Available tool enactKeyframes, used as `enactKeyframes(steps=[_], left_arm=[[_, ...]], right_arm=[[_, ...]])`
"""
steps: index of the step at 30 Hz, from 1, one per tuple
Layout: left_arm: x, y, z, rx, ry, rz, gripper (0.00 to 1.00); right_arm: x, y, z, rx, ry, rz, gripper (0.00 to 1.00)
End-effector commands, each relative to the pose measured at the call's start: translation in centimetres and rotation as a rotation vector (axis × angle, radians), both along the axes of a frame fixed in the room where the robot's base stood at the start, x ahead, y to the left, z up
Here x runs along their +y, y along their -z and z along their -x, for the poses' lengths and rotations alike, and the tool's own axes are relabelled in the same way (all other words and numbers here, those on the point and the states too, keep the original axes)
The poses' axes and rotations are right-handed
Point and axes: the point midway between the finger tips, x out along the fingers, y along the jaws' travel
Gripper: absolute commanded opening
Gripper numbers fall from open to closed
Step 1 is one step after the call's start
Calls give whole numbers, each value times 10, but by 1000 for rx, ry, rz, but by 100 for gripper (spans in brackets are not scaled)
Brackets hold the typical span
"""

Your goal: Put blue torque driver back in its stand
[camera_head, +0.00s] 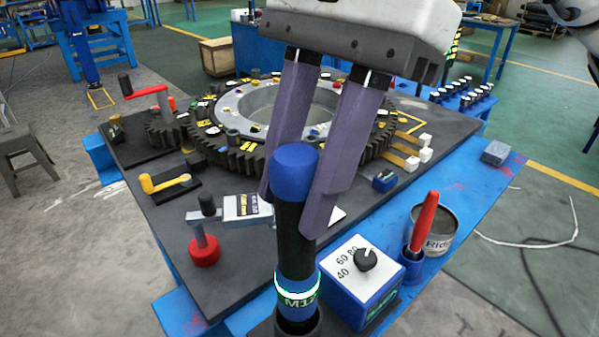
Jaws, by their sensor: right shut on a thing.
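The blue torque driver (293,240) stands nearly upright at the bottom middle of the head view. It has a blue cap, a black shaft and a blue band with a light ring marked M12. My right gripper (290,215) reaches down from above with its two purple fingers on either side of the driver's upper part, shut on it. The driver's lower end meets a dark round stand (262,328) at the bottom edge. The stand is partly cut off, so how deep the driver sits cannot be told. My left gripper is not in view.
Right of the driver are a blue-and-white box with a black knob (347,285), a red-handled tool (424,222) in a blue holder, and a tin (440,238). A large gear (240,158) lies behind. A red-based crank (204,250) stands left.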

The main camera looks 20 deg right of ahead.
Motion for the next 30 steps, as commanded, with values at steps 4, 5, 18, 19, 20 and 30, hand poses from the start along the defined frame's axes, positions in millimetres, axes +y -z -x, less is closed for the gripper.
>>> enactKeyframes(steps=[4, 5, 18, 19, 20, 30], left_arm=[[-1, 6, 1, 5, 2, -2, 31], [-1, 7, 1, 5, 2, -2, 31], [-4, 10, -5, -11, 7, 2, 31], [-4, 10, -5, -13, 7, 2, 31], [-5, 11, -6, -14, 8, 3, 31], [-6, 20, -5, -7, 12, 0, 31]], right_arm=[[1, 5, 0, -2, 0, -4, 0], [1, 6, 0, -2, 0, -4, 0], [1, 22, 0, -2, 0, -4, 0], [1, 23, 0, -2, 0, -4, 0], [1, 24, 0, -2, 0, -4, 0], [1, 36, 0, 0, 1, -4, 0]])
